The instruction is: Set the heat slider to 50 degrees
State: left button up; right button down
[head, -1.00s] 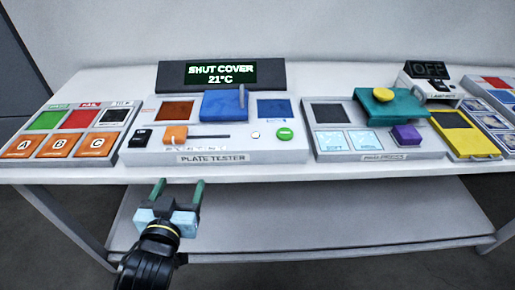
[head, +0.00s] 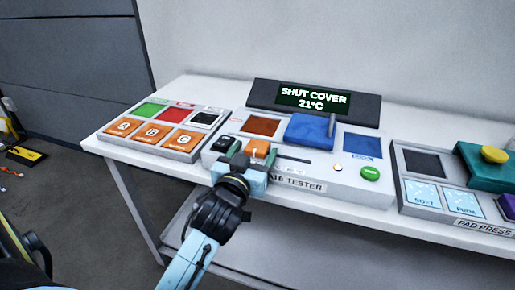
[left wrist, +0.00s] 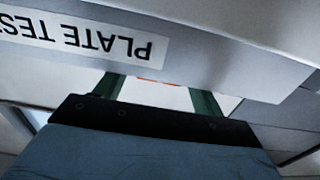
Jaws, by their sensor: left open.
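The plate tester (head: 226,160) is a white panel whose display (head: 313,100) reads "SHUT COVER 21°C". Its heat slider has an orange knob (head: 258,147) at the left end of a dark slot (head: 294,159). My left gripper (head: 252,153) is open at the panel's front, its green fingers to either side of the knob in the picture. I cannot tell whether they touch it. In the left wrist view the open fingers (left wrist: 157,92) reach under the label's edge, with a sliver of orange (left wrist: 150,81) between them. My right gripper is not in view.
A blue cover (head: 309,130) with an upright handle stands on the tester, near a black switch (head: 223,145) and green button (head: 370,173). A tray of coloured squares (head: 194,155) sits left; the pad press (head: 407,180) sits right.

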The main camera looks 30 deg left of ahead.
pick_arm(q)
jog(key=shift+x, duration=1.45)
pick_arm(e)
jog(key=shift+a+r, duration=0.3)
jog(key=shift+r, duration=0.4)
